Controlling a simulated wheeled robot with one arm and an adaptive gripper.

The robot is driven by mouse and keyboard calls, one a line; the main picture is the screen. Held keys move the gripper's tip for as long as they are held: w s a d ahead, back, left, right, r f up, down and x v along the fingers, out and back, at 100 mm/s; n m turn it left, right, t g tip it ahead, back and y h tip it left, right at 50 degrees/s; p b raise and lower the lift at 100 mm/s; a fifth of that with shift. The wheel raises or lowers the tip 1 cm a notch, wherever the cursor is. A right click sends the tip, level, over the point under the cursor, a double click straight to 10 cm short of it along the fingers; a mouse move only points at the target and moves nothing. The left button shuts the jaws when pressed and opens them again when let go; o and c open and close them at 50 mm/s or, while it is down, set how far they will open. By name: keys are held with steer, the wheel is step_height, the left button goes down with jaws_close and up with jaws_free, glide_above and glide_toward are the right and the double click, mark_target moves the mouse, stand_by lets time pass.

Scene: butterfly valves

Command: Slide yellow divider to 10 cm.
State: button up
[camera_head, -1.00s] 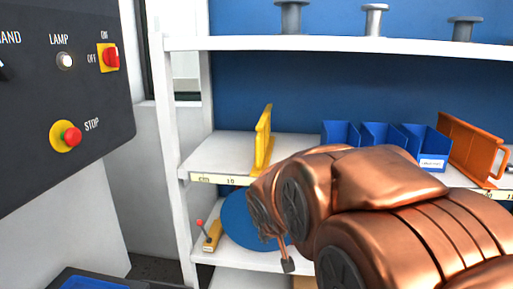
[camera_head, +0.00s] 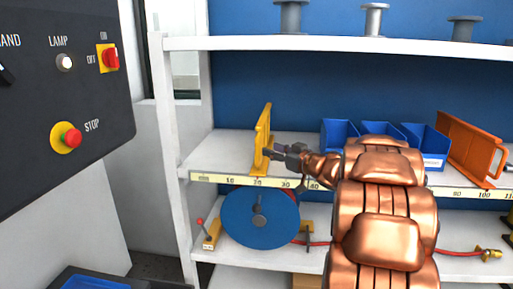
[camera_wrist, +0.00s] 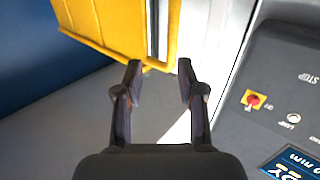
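The yellow divider (camera_head: 263,140) stands upright on the middle shelf (camera_head: 222,160), its front foot near the 20 mark of the cm scale (camera_head: 243,181) along the shelf edge. My gripper (camera_head: 277,154) is at the divider's right side, low near its front. In the wrist view the divider (camera_wrist: 105,28) fills the upper left, and its near edge lies just beyond the fingertips. My gripper (camera_wrist: 160,68) is open with a clear gap between its fingers. Whether a finger touches the divider cannot be told.
Blue bins (camera_head: 340,134) stand right of the divider, and an orange divider (camera_head: 470,148) stands farther right. A blue disc (camera_head: 260,218) and a red-knobbed lever (camera_head: 210,234) are below. A dark control panel (camera_head: 62,100) is at the left. The shelf left of the divider is clear.

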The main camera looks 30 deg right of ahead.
steer(key=s+y, duration=0.1)
steer(key=y, duration=0.1)
steer(key=p, duration=0.2)
glide_above(257, 164)
steer(key=shift+w+d+f+n, duration=0.1)
steer(key=shift+w+f+n, duration=0.15)
steer(key=shift+w+n, duration=0.1)
jaws_close()
stand_by(0.3)
stand_by(0.4)
